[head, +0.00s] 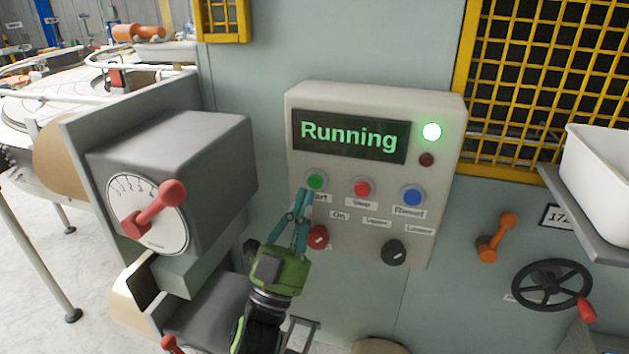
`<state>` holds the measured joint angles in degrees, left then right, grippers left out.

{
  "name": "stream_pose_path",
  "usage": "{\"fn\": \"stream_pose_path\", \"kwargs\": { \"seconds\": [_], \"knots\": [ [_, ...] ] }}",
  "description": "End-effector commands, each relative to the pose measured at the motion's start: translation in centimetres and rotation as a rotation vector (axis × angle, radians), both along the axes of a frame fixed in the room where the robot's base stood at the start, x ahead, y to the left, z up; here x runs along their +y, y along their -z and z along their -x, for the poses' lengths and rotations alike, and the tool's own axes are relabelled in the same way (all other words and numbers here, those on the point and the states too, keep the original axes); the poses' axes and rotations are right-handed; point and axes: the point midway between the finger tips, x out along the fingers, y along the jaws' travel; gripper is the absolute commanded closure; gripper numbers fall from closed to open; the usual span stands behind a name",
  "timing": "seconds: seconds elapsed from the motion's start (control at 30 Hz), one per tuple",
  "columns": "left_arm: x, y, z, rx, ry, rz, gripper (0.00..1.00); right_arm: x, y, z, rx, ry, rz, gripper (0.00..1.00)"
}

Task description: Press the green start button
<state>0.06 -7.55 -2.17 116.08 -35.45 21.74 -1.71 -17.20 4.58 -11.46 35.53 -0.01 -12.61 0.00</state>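The green start button (315,181) is on the left of the button row on a light control box (376,282), above a label partly hidden by my gripper. The box's display (350,137) reads "Running" in green. My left gripper (304,192) has teal fingers that come together at the tips, with nothing seen between them. The tips are just below and left of the green button in the picture; I cannot tell whether they touch it. My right gripper is not in view.
A red button (361,188) and a blue button (412,196) sit right of the green one. A red knob (317,237) and a black knob (394,252) are below. A green lamp (432,131) is lit. A grey box with a red-handled dial (150,213) stands left.

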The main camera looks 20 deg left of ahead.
Motion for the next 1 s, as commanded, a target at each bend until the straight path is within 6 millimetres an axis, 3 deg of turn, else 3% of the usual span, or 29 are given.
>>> {"fn": "stream_pose_path", "kwargs": {
  "seconds": [0.4, 1.0],
  "knots": [
    [0.1, -0.1, 3.6, -0.001, 0.0, 0.0, 1.0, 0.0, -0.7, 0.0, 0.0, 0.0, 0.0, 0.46],
    [0.1, -0.1, 3.7, 0.0, 0.0, 0.0, 1.0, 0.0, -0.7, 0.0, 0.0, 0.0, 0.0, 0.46]
  ]
}}
